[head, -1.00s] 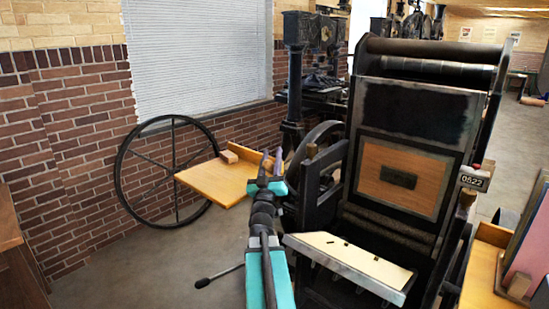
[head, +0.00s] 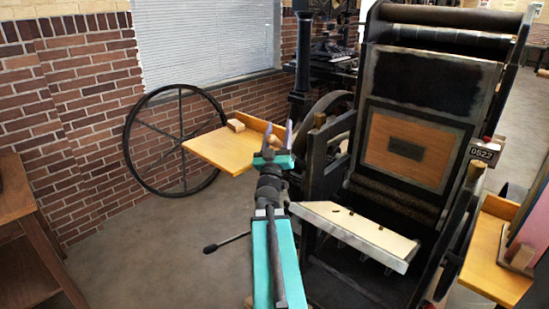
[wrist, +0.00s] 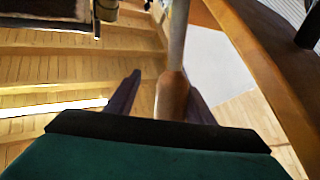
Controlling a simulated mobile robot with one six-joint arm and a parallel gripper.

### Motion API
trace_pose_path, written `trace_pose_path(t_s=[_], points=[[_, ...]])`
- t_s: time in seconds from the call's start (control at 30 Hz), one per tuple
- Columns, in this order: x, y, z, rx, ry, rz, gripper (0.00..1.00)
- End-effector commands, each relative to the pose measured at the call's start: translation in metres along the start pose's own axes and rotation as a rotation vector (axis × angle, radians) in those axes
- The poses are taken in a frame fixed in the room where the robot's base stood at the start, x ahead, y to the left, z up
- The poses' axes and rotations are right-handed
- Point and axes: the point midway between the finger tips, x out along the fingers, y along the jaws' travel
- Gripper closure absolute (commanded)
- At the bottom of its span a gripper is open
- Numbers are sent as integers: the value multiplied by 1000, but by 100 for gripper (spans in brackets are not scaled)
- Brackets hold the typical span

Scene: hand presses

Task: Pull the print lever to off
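The print lever shows in the wrist view as a pale rod ending in a brown wooden handle (wrist: 172,95). My gripper (wrist: 160,98) has its two dark fingers apart, one on each side of the handle. A gap shows between the left finger and the handle; the handle overlaps the right finger, so contact there cannot be told. The handle's lower end is hidden by my gripper body. In the head view my gripper (head: 277,138) is raised beside the left side of the black press (head: 352,115), with a small brown piece between its fingers.
A yellow wooden shelf (head: 210,150) stands just left of my gripper. A spoked wheel (head: 128,140) leans near the brick wall. A black-knobbed rod (head: 211,248) sticks out low on the left. A pale feed board (head: 370,232) lies to the right. Open floor shows at left.

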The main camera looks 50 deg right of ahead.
Motion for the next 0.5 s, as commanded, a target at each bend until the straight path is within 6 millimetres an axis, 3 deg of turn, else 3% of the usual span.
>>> trace_pose_path(t_s=[0.07, 0.5], points=[[-12, 1, 0, 1, 0, 1, 54], [-12, 2, 0, -1, -4, 5, 54]])
